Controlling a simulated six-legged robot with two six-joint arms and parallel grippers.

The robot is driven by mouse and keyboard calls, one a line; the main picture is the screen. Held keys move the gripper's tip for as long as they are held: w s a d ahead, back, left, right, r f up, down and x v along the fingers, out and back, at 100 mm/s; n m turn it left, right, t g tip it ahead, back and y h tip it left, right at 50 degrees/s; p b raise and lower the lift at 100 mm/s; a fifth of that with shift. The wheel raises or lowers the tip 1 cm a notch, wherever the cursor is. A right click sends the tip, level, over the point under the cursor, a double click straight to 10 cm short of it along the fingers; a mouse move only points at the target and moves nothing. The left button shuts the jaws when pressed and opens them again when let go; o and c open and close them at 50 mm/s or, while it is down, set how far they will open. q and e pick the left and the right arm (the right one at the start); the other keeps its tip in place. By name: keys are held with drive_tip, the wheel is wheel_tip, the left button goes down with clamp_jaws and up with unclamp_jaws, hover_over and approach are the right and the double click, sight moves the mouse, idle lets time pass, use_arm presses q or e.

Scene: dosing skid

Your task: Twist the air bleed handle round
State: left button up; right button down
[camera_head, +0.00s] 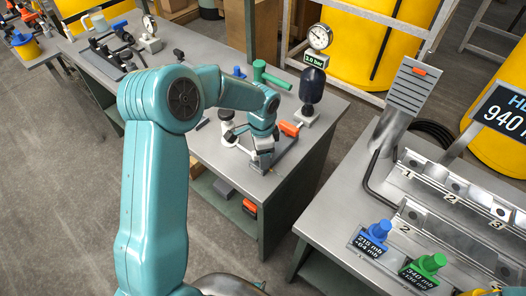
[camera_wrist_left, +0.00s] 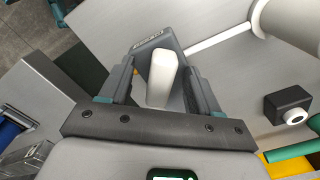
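The air bleed handle (camera_wrist_left: 163,82) appears in the left wrist view as a pale, upright bar on a dark grey block (camera_wrist_left: 146,45) with a small label too blurred to read fully. My left gripper (camera_wrist_left: 159,64) has a finger on each side of the handle. A gap shows on both sides, so it is open around the handle and not clamped. In the head view my left gripper (camera_head: 262,160) points down at the front edge of the metal bench (camera_head: 212,150), and it hides the handle there. My right gripper is not in view.
A second bench (camera_head: 340,215) at right holds blue (camera_head: 377,232) and green (camera_head: 428,265) knobbed pieces.

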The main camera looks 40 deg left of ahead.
use_arm(q)
drive_tip(key=shift+r, duration=0.1)
wheel_tip(320, 180, up, 7)
drive_tip(key=p, duration=0.5)
idle(0.3)
